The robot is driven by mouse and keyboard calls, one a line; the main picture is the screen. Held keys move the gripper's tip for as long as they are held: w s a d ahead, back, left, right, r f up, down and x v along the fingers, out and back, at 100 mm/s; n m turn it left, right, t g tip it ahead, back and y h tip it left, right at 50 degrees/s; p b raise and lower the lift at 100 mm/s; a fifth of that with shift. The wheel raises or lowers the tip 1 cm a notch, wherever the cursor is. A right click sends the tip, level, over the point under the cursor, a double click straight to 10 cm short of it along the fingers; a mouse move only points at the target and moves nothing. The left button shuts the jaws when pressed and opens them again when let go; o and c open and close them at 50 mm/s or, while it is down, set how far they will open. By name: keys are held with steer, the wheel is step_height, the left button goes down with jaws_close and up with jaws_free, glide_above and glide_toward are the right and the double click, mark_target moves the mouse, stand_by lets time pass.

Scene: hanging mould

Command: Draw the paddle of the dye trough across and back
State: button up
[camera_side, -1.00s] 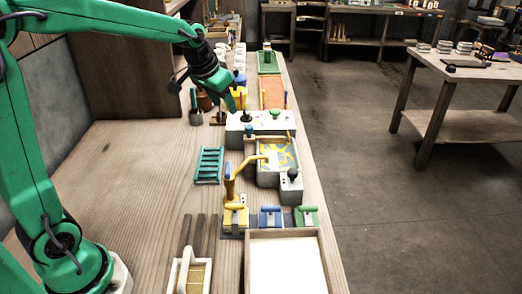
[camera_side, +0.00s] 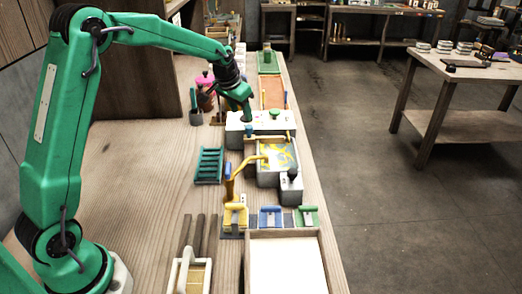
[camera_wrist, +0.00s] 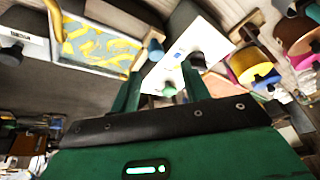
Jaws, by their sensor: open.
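The dye trough (camera_side: 268,178) is a grey tray with yellow and blue swirled dye, right of the middle in the side view; it fills the upper left of the wrist view (camera_wrist: 108,66). A thin yellow bar (camera_side: 272,138) with a blue knob (camera_side: 249,131) lies along its far edge and looks like the paddle. The blue knob also shows in the wrist view (camera_wrist: 155,46). My gripper (camera_wrist: 160,78) is open and empty. In the side view it (camera_side: 247,120) hangs over the left part of the white box, beyond the knob. I cannot tell its exact height.
The white box (camera_side: 262,125), with a green knob (camera_side: 275,114), stands just beyond the trough. A green rack (camera_side: 209,165) lies to the left.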

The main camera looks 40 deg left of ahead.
mark_target(248, 126)
steer(key=shift+d+x, duration=0.15)
steer(key=shift+x, duration=1.75)
steer(key=shift+d+x, duration=0.1)
steer(key=shift+x, duration=1.8)
jaws_close()
